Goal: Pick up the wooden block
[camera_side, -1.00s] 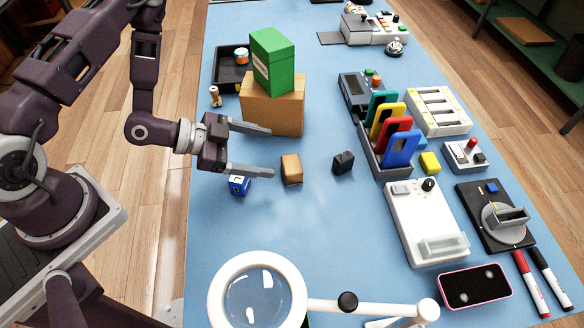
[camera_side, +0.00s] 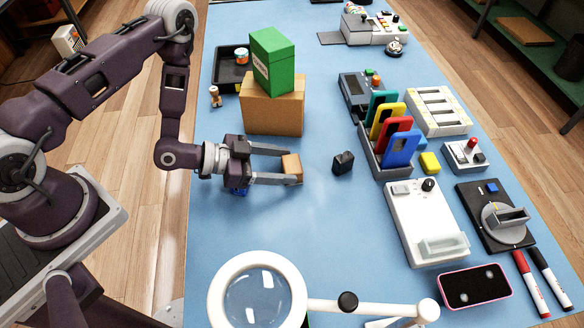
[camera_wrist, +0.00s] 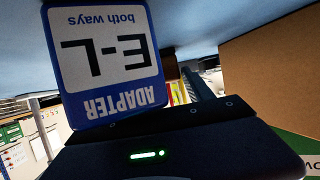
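The wooden block (camera_side: 291,166) is a small light-brown block on the blue table, in front of the large brown box in the side view. My gripper (camera_side: 293,166) lies low and level, its two long fingers reaching to the right. The block is between the fingertips, and the fingers appear closed on its near and far sides. The near finger hides the block's lower part, so I cannot tell whether it touches the table.
The blue adapter (camera_side: 240,191) is mostly hidden under my gripper. A cardboard box (camera_side: 272,108) with a green box (camera_side: 273,60) on it stands just behind. A black block (camera_side: 343,162) is to the right. A magnifier (camera_side: 258,295) stands in front. The table between is clear.

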